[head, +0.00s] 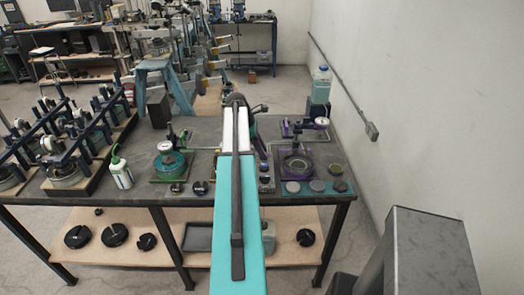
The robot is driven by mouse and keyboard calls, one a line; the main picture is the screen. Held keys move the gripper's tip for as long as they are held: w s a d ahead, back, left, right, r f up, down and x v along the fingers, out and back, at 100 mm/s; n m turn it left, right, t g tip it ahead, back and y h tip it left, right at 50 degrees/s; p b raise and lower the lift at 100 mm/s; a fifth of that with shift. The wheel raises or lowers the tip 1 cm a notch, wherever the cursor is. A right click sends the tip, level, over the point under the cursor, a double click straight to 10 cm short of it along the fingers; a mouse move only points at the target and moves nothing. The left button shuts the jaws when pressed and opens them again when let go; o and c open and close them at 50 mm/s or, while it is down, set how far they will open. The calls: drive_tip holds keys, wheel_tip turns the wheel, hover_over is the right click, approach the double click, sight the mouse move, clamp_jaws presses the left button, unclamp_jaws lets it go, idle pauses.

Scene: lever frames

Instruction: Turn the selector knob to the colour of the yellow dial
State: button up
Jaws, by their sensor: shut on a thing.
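My teal arm reaches forward over the middle of the dark workbench and covers what lies behind it. My gripper is hidden behind the arm, so its fingers and anything between them do not show. I cannot make out the selector knob; a small dark fixture (265,181) shows partly at the arm's right edge. No yellow dial can be made out. A gauge stand with a round dial (165,147) sits on a green plate to the left of the arm. A second gauge stand with a dial (321,122) sits on a purple plate to the right.
The dark workbench (215,134) carries a white bottle with a green cap (120,172), black round parts (199,188) and grey discs (317,185). Racks of gauges stand at left. A wall bounds the right side.

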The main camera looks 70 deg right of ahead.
drive_tip(key=o, duration=1.1)
drive_tip(key=shift+r, duration=0.1)
drive_tip(key=shift+b+v, duration=2.15)
drive_tip(key=shift+v, duration=4.7)
